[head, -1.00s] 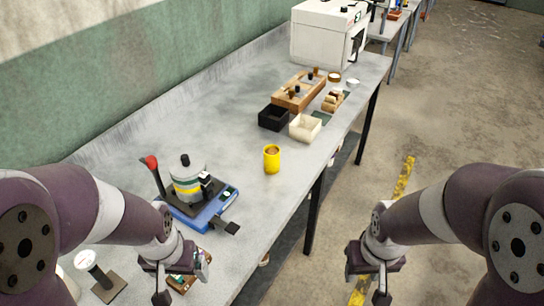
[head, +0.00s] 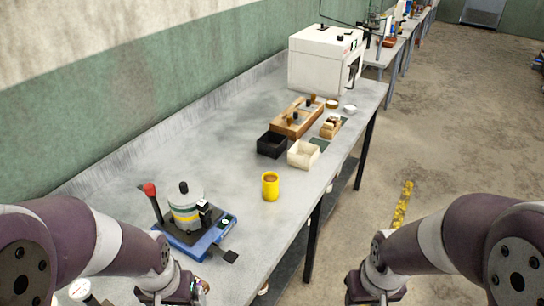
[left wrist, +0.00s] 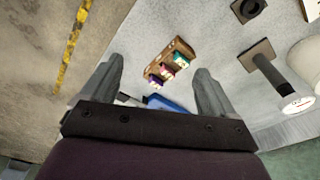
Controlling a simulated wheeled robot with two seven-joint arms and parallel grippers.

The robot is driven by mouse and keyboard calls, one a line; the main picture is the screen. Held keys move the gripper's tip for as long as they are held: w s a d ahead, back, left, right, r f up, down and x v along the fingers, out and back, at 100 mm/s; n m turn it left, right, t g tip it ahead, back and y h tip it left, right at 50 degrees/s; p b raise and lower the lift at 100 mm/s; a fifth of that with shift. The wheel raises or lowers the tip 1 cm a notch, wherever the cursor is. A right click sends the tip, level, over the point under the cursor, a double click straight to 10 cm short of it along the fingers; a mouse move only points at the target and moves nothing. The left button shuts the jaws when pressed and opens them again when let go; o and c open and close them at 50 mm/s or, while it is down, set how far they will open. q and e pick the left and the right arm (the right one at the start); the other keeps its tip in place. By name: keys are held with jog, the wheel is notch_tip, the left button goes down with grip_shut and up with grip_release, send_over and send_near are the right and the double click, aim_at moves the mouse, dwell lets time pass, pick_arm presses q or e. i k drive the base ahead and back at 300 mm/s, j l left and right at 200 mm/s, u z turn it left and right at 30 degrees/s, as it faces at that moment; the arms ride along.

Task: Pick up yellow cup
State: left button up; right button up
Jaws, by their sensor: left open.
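The yellow cup (head: 270,187) stands upright on the grey workbench (head: 236,143), near its front edge, with something brown inside it. My left gripper (head: 172,296) is low in the head view, to the left of and nearer than the cup, and its fingertips are cut off there. In the left wrist view my left gripper (left wrist: 157,92) is open, with nothing between its fingers. The cup does not show in that view. My right gripper (head: 375,300) is at the bottom edge, right of the bench over the floor, with its fingertips out of frame.
A blue device with a pot (head: 186,207) stands left of the cup. A black box (head: 271,146), a cream box (head: 303,155) and a wooden tray (head: 297,119) stand behind it. A white machine (head: 322,60) is at the far end. The bench around the cup is clear.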

aim_at(270, 179)
jog(key=i+l+u, duration=0.25)
jog(key=l+u, duration=0.2)
jog(key=l, duration=0.15)
jog(key=i+l+u, duration=0.25)
jog(key=l, duration=0.15)
jog(key=l+u, duration=0.2)
jog(key=l, duration=0.15)
jog(key=u, duration=0.9)
